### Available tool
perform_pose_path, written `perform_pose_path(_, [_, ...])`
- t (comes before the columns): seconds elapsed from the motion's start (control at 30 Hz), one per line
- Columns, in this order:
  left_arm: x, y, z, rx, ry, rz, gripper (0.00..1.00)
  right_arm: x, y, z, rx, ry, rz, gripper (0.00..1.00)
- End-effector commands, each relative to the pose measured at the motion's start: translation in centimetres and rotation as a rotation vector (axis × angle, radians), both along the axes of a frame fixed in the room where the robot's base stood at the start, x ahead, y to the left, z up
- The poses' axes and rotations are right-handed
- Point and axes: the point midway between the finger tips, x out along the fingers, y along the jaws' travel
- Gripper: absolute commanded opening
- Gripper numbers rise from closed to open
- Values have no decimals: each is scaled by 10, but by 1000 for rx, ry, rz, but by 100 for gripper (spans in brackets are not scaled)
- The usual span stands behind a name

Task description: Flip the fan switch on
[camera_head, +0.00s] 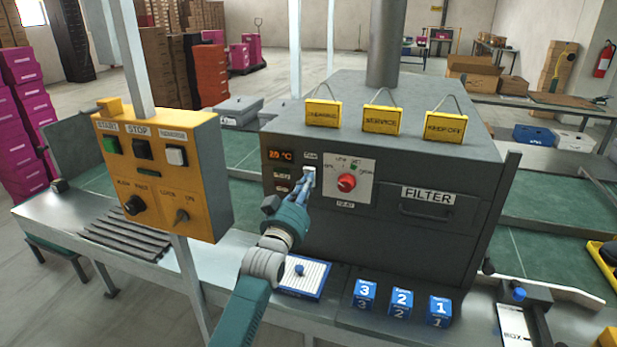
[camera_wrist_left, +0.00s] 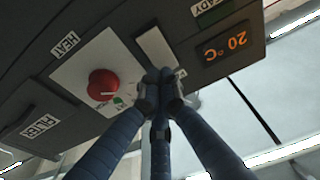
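The dark grey heater box carries a small white fan switch (camera_head: 309,170) under a small label on its front panel. The switch also shows in the left wrist view (camera_wrist_left: 156,46) as a pale plate, its lower end hidden by my fingertips. My left gripper (camera_head: 304,183) reaches up to the panel with its blue fingers at the switch's lower part. In the left wrist view the fingertips (camera_wrist_left: 159,90) are drawn together, with nothing seen between them. They overlap the switch; whether they touch it I cannot tell. My right gripper is out of view.
Right of the switch is a red knob (camera_head: 347,183); left is an orange 20 °C display (camera_head: 280,155). A yellow control box (camera_head: 160,175) stands at left. Blue numbered blocks (camera_head: 401,302) and a blue-edged pad (camera_head: 304,278) lie below.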

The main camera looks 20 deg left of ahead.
Motion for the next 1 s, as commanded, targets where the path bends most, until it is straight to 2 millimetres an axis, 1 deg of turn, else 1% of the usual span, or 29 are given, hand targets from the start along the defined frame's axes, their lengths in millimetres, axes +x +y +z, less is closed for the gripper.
perform_pose_path(0.1, [9,-1,2,0,1,0,0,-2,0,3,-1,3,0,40])
perform_pose_path(0.2, [13,-1,2,0,1,0,0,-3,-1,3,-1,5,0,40])
perform_pose_path(0.57, [14,-1,2,0,1,0,0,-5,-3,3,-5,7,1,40])
perform_pose_path(0.67, [15,-1,7,1,15,0,0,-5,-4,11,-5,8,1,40])
perform_pose_path(0.87, [22,-1,17,3,100,0,0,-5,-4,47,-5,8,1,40])
perform_pose_path(0.9, [21,-1,5,3,96,0,0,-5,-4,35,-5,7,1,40])
perform_pose_path(1.0, [21,-1,5,3,94,0,0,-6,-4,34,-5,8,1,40])
